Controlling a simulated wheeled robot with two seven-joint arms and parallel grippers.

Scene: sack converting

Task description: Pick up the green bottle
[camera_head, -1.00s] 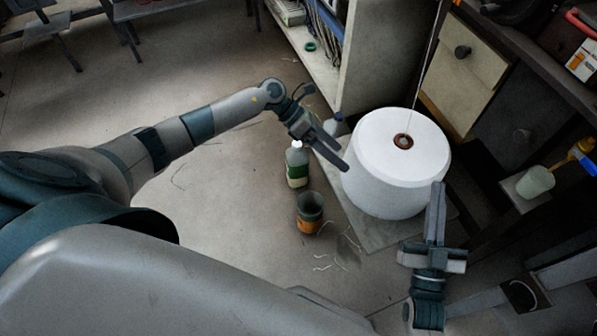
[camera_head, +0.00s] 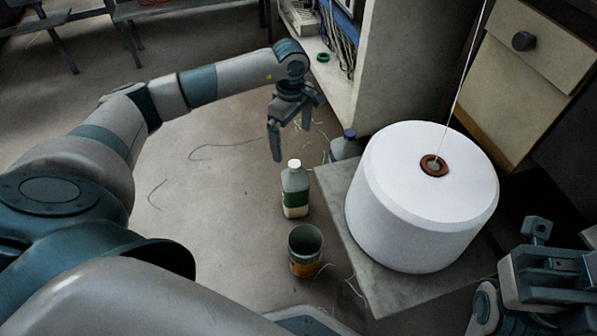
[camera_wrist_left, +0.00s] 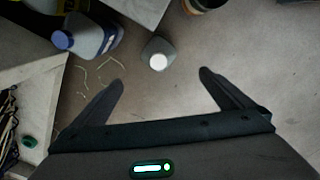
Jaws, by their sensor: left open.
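The green bottle (camera_head: 295,190) stands upright on the floor, with a white cap, a greyish-green body and a green label. In the left wrist view it (camera_wrist_left: 158,52) appears from above, just beyond the fingertips and roughly midway between them. My left gripper (camera_head: 291,142) is open and empty, pointing down above and behind the bottle in the head view. Its spread fingers also show in the wrist view (camera_wrist_left: 161,80). My right gripper (camera_head: 545,262) is partly in view at the lower right edge; its opening cannot be made out.
A dark green and orange cup (camera_head: 305,250) stands in front of the bottle. A blue-capped bottle (camera_head: 345,146) stands to its right, also in the wrist view (camera_wrist_left: 88,37). A large white thread cone (camera_head: 420,200) sits on a grey slab (camera_head: 385,285). Open floor lies left.

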